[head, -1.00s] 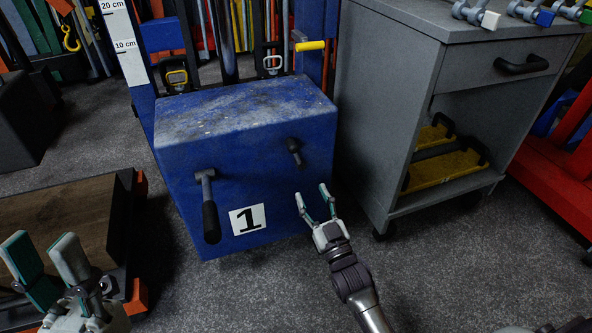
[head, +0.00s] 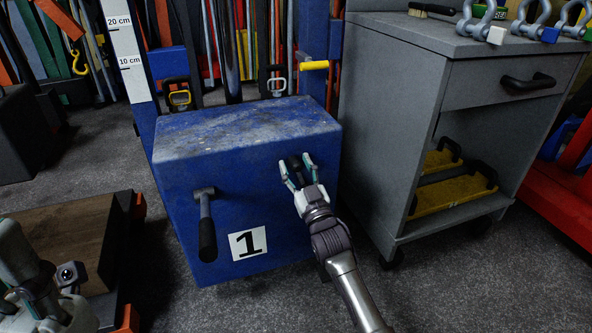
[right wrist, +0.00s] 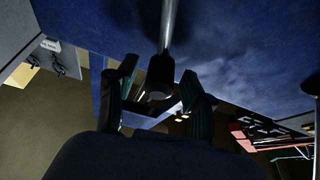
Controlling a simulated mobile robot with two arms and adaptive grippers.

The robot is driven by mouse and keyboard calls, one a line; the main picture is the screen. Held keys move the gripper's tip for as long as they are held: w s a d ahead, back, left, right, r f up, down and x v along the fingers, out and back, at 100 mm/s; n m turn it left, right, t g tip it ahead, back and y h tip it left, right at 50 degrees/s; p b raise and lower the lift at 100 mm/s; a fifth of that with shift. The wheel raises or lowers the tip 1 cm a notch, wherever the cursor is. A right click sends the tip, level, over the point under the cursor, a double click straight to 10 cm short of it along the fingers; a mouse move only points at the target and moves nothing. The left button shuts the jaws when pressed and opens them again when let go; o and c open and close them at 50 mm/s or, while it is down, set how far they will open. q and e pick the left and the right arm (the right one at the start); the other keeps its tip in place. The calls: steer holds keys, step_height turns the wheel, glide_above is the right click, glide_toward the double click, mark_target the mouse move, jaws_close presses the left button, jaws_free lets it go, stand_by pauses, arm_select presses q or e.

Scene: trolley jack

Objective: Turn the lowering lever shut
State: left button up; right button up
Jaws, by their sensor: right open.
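The jack's blue box (head: 180,185) stands upright with a "1" plate on its front. A short dark lever (head: 295,161) sits at the upper right of that front; I take it as the lowering lever. My right gripper (head: 297,170) is open, with its fingers on either side of this lever and partly hiding it. In the right wrist view, the lever's metal rod and black grip (right wrist: 160,76) reach between the open fingers (right wrist: 158,98); contact cannot be told. My left gripper (head: 35,290) is at the lower left, its fingers not clear.
A second lever with a black grip (head: 207,238) hangs down on the box's left front. A grey trolley cabinet (head: 400,130) with yellow trays inside stands close at the right. A wooden-topped platform (head: 60,235) lies at the left. The floor in front is clear.

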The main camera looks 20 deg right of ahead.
steer(key=shift+w+r, duration=0.1)
steer(key=shift+w, duration=0.05)
steer(key=shift+c, duration=0.4)
jaws_close()
